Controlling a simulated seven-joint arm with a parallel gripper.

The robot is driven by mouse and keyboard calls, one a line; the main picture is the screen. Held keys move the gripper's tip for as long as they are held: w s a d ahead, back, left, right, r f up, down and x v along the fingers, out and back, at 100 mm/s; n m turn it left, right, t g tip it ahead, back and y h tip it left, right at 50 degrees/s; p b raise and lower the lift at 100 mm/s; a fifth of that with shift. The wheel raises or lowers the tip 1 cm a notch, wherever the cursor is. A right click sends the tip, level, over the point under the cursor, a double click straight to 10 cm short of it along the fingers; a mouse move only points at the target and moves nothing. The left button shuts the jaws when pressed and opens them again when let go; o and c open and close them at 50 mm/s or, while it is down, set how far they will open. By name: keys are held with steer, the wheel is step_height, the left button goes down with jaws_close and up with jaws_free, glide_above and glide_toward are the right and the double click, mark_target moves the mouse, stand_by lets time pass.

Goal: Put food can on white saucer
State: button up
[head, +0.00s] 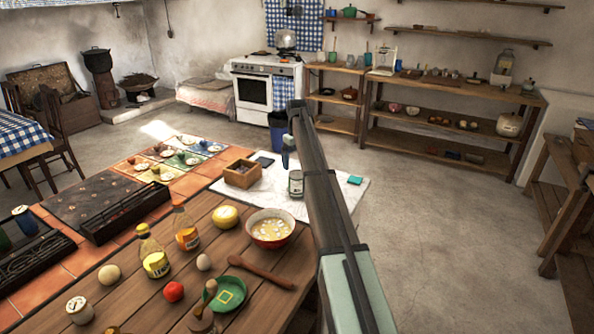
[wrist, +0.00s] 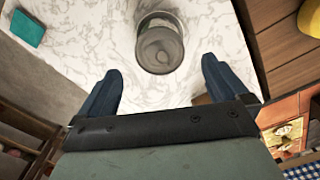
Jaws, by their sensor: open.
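The food can (head: 296,184) is a small grey metal can with a pale label, upright on the white marble top. In the wrist view the can (wrist: 158,46) is seen from above, just beyond and between the fingertips. My gripper (head: 288,150) is above the can, its dark blue fingers pointing down. In the wrist view my gripper (wrist: 161,68) is open, with nothing between its fingers. Several small pale dishes (head: 190,161) stand on coloured mats at the left; I cannot tell which is the white saucer.
A wooden box (head: 242,173) and a teal block (head: 355,180) flank the can on the marble (head: 320,205). Nearer are a red bowl (head: 270,228), bottles (head: 186,230), a wooden spoon (head: 262,272) and a green plate (head: 226,294). Black racks (head: 125,212) stand left.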

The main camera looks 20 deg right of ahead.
steer(key=shift+r, duration=0.95)
